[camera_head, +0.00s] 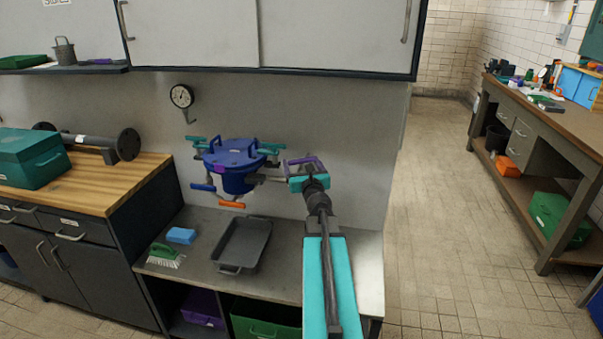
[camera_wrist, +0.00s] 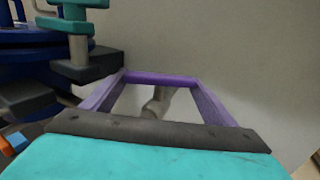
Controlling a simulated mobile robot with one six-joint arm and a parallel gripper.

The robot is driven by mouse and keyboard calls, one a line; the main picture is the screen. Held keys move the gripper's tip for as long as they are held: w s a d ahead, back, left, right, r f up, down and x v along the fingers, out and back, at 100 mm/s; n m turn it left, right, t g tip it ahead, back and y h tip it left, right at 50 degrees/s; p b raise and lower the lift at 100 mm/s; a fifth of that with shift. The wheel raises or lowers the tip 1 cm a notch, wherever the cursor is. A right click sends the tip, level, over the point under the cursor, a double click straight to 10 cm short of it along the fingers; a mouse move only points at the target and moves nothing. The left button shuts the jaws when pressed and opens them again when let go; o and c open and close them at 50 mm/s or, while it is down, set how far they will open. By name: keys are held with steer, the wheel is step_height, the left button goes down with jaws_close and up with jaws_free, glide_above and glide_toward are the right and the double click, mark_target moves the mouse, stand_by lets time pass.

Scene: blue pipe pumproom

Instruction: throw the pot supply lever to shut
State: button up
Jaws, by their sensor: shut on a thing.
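The pot (camera_head: 230,167) is a round blue vessel with a lid, teal clamps and short grey pipes, against the grey wall panel. A blue lever (camera_head: 203,187) and an orange lever (camera_head: 232,204) are on its front. My gripper (camera_head: 304,166) is at the pot's right side, at the end of a grey pipe (camera_head: 268,178). In the wrist view, a purple bar (camera_wrist: 160,79) lies across the fingertips, and my gripper is shut on what seems to be a purple lever. A pale grey stub (camera_wrist: 155,107) shows between the fingers. No label on the levers is readable.
A dark tray (camera_head: 242,246), a blue sponge (camera_head: 181,235) and a green brush (camera_head: 163,252) lie on the bench below the pot. A dial gauge (camera_head: 181,96) hangs on the wall. A workbench (camera_head: 545,116) stands at right, with open floor (camera_head: 440,220) between.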

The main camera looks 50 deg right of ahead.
steer(key=shift+w+f+m+g+h+b, duration=0.15)
steer(key=shift+m+g+h+b, duration=2.2)
steer(key=shift+b, duration=1.35)
steer(key=shift+m+g+h+b, duration=0.75)
steer(key=shift+m+g+h, duration=0.1)
steer(key=shift+g, duration=0.6)
steer(key=shift+s+m+g, duration=0.2)
steer(key=shift+m+g, duration=0.1)
steer(key=shift+g, duration=0.2)
steer(key=o, duration=1)
steer(key=shift+o, duration=0.2)
steer(key=shift+a, duration=0.1)
steer(key=v, duration=0.7)
steer(key=shift+a, duration=0.35)
steer(key=shift+s, duration=0.15)
